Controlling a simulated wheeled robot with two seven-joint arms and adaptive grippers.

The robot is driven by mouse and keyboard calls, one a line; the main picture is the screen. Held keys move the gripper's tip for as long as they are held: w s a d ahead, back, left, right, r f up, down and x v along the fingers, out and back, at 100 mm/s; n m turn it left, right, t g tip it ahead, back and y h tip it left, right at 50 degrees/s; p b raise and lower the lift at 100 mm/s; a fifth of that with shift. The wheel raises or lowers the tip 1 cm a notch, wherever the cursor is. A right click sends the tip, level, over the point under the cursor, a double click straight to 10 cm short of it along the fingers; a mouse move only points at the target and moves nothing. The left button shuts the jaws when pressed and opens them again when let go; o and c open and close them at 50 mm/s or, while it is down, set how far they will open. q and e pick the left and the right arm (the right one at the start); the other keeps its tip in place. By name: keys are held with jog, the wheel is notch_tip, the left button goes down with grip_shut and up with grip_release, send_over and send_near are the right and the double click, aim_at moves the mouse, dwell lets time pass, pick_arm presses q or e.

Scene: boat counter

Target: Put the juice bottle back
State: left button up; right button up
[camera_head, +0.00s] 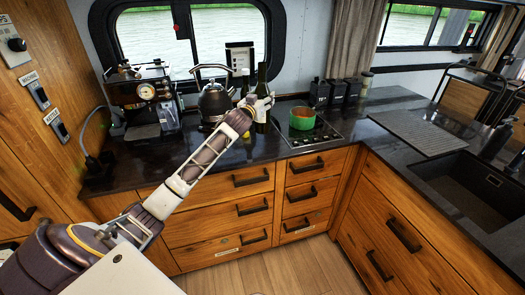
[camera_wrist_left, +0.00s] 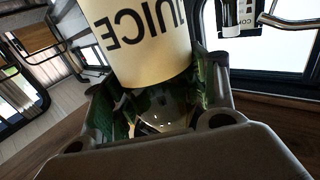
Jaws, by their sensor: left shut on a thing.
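The juice bottle (camera_head: 262,75) is dark and stands upright at the back of the counter, left of the green pot. In the left wrist view its cream label (camera_wrist_left: 145,45) with JUICE lettering fills the top middle. My left gripper (camera_head: 260,104) reaches it from the front left and is shut on it, with its fingers (camera_wrist_left: 165,105) on both sides of the glass. The gripper hides part of the bottle's middle, and I cannot tell whether its base touches the counter. My right gripper is not in view.
A kettle (camera_head: 214,103) and a coffee machine (camera_head: 143,100) stand to the left. Another dark bottle (camera_head: 245,82) is close behind my gripper. A green pot (camera_head: 302,119) sits on the hob (camera_head: 310,137), with dark canisters (camera_head: 336,92) behind.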

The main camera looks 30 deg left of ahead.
aim_at(262, 120)
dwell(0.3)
pick_arm(q)
jog(key=shift+f, duration=3.15)
jog(key=shift+f, duration=1.8)
jog(key=o, duration=1.5)
jog(key=shift+f, duration=0.15)
jog(key=shift+c, duration=0.2)
